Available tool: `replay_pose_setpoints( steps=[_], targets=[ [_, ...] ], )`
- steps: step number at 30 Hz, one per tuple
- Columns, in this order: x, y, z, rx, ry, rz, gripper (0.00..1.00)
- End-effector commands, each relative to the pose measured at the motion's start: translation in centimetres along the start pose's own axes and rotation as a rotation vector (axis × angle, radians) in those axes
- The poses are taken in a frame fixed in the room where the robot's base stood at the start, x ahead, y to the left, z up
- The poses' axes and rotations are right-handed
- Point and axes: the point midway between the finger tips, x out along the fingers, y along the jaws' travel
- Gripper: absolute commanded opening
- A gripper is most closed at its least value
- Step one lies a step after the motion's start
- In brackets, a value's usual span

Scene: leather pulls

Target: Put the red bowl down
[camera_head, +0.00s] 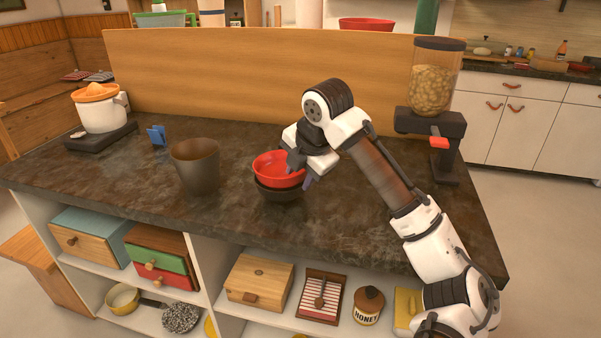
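The red bowl (273,173) is over the dark counter, in the middle of the view. It sits in or just above a black bowl (278,192), and I cannot tell whether the two touch. My gripper (298,171) is at the right side of the red bowl. One finger shows at the bowl's inner side and another outside its right rim, so the rim lies between them. Whether the fingers press on the rim is too small to tell. The black bowl stands upright on the counter (230,218).
A brown cup (196,166) stands left of the bowls. A cereal dispenser (433,95) stands at the right end, and a juicer (99,108) and a blue item (157,135) at the left. A wooden panel (230,75) closes the back. The counter's front strip is clear.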

Motion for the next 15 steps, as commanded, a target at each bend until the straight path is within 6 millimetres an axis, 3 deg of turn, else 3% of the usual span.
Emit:
replay_pose_setpoints(
  steps=[7,15],
  targets=[
    [-2.4,0.5,0.2,-0.001,-0.003,0.001,0.37],
    [-8.5,0.6,0.2,0.000,-0.002,0.002,0.37]
  ],
)
